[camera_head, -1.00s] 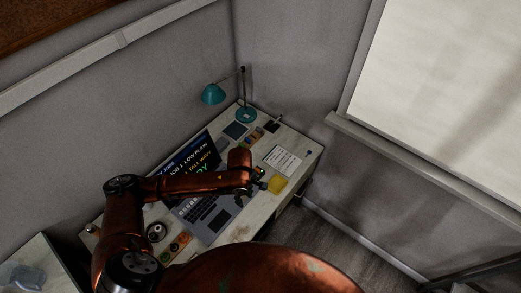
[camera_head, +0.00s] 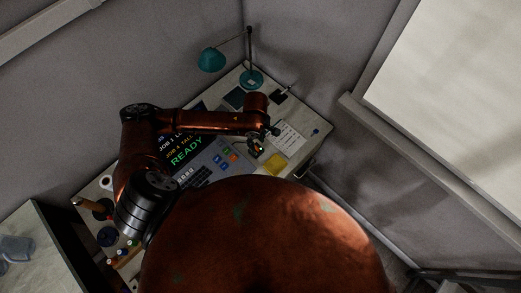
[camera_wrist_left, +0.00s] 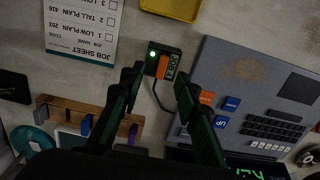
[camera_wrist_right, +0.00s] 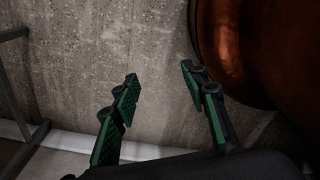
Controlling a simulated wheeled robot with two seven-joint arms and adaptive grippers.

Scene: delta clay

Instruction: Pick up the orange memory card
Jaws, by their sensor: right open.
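An orange memory card (camera_wrist_left: 162,67) sits in a small black reader (camera_wrist_left: 153,48) with a lit green light, in the left wrist view. The reader (camera_head: 257,145) is small in the head view, beside the yellow tray. My left gripper (camera_wrist_left: 160,73) is open, its two fingers apart on either side of the card in the picture. It looks down from above; how high it is I cannot tell. In the head view my left gripper (camera_head: 268,132) hangs over the desk. My right gripper (camera_wrist_right: 160,74) is open and empty, away from the desk.
A grey console (camera_wrist_left: 245,80) with buttons and keys lies right of the reader in the left wrist view. A yellow tray (camera_head: 275,163), a job sheet (camera_head: 288,138) and a teal lamp (camera_head: 212,60) are on the desk. A wooden rack (camera_wrist_left: 80,118) stands at lower left.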

